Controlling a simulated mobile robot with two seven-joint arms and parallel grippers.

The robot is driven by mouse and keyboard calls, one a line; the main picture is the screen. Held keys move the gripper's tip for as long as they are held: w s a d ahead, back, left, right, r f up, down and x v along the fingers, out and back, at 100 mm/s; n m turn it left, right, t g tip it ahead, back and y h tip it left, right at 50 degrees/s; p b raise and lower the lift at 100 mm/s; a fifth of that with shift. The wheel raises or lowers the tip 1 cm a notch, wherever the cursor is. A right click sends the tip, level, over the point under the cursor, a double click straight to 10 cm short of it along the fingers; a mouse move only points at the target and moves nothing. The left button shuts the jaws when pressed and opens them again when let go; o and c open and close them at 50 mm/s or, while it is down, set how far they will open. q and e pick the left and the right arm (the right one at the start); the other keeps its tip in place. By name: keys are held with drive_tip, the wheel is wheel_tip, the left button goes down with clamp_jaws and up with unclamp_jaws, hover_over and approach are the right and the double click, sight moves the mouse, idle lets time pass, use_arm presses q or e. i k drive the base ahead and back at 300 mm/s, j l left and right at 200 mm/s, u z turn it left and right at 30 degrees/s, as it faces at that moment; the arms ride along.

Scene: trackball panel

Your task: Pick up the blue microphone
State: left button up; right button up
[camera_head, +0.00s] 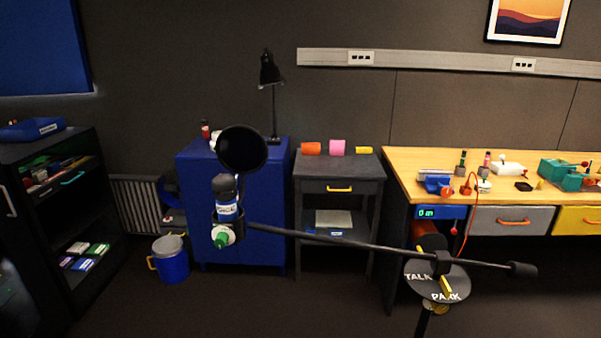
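The blue microphone (228,208) hangs near the left end of a long black boom arm (340,243). It has a dark rounded head and a blue band with white lettering. It sits upright in a dark holder (240,229). A white and green knob (221,238) shows at the holder's lower front. A round black disc (242,149), like a pop filter, stands just above the microphone. Neither of my grippers is in view.
The boom pivots on a stand with a round plate (432,283) marked TALK and PARK. Behind are a blue cabinet (188,180), a lamp (270,75), a grey side table (305,175) and a wooden workbench (420,159). A blue bucket (172,265) stands on the floor.

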sight(224, 186)
drive_tip(key=j+z, duration=0.15)
drive_tip(key=z, duration=0.25)
drive_tip(key=j+z, duration=0.15)
drive_tip(key=z, duration=0.25)
drive_tip(key=j+z, duration=0.15)
drive_tip(key=z, duration=0.25)
drive_tip(key=j+z, duration=0.15)
drive_tip(key=z, duration=0.25)
drive_tip(key=k+j+z, duration=0.2)
drive_tip(key=j, duration=0.15)
drive_tip(key=k+j+z, duration=0.2)
drive_tip(key=j+z, duration=0.2)
drive_tip(key=j, duration=0.2)
drive_tip(key=k, duration=0.05)
